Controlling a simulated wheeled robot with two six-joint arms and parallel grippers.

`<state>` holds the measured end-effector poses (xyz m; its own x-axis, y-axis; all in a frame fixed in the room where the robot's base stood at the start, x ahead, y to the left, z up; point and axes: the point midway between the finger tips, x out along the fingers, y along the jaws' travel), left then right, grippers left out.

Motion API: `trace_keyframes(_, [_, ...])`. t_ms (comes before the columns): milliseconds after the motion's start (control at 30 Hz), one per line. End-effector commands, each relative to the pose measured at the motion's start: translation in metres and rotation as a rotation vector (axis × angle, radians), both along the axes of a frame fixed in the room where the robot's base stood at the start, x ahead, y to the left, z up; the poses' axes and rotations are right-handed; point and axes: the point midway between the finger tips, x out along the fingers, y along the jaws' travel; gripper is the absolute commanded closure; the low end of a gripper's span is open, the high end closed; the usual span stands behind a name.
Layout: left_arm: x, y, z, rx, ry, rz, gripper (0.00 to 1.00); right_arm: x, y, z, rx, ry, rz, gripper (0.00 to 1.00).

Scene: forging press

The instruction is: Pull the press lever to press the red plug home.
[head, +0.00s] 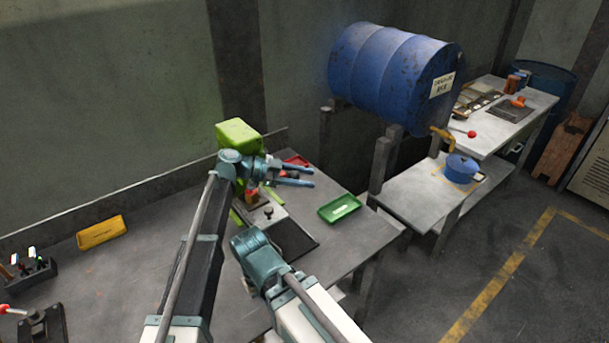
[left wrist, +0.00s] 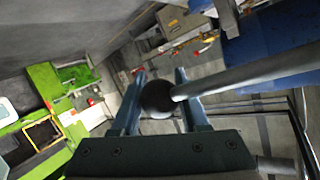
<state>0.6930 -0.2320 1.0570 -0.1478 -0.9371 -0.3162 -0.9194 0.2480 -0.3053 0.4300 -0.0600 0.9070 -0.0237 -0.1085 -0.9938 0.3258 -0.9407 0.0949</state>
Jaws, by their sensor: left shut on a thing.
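The green press (head: 238,134) stands at the back of the bench, partly hidden by my left arm. In the left wrist view a dark round knob (left wrist: 157,97) on a grey lever rod (left wrist: 240,80) lies between the fingers of my left gripper (left wrist: 160,100), which is shut on it. In the head view my left gripper (head: 292,175) points right, beside the press; the lever does not show clearly there. A small red spot (head: 252,192) shows under my left wrist; I cannot tell whether it is the plug. My right arm shows in front, but its gripper does not.
A green tray (head: 339,208) lies at the bench's right end, with a dark plate (head: 292,240) beside it. A red tray (head: 297,160) lies behind my left gripper. A yellow tray (head: 101,232) lies at left.

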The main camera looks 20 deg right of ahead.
Motion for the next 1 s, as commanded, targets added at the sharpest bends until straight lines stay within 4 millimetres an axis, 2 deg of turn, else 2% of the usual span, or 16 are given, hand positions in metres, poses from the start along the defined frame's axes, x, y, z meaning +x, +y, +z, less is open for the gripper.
trace_keyframes(400, [0.003,0.001,-0.001,0.004,-0.011,0.006,1.00,0.000,0.000,0.000,0.000,0.000,0.000,1.00])
trace_keyframes(433, [0.003,0.001,-0.001,0.004,-0.010,0.007,0.52,0.000,0.000,0.000,0.000,0.000,0.000,1.00])
trace_keyframes(567, [0.003,0.001,-0.001,0.004,-0.010,0.006,0.29,0.000,0.000,0.000,0.000,0.000,0.000,1.00])
trace_keyframes(867, [0.002,0.002,0.000,0.004,-0.008,0.004,0.27,0.000,0.000,0.001,0.000,0.000,0.000,1.00])
trace_keyframes(1000, [0.005,0.017,0.006,0.004,-0.007,0.007,0.27,0.000,0.000,0.007,0.000,0.000,0.000,1.00])
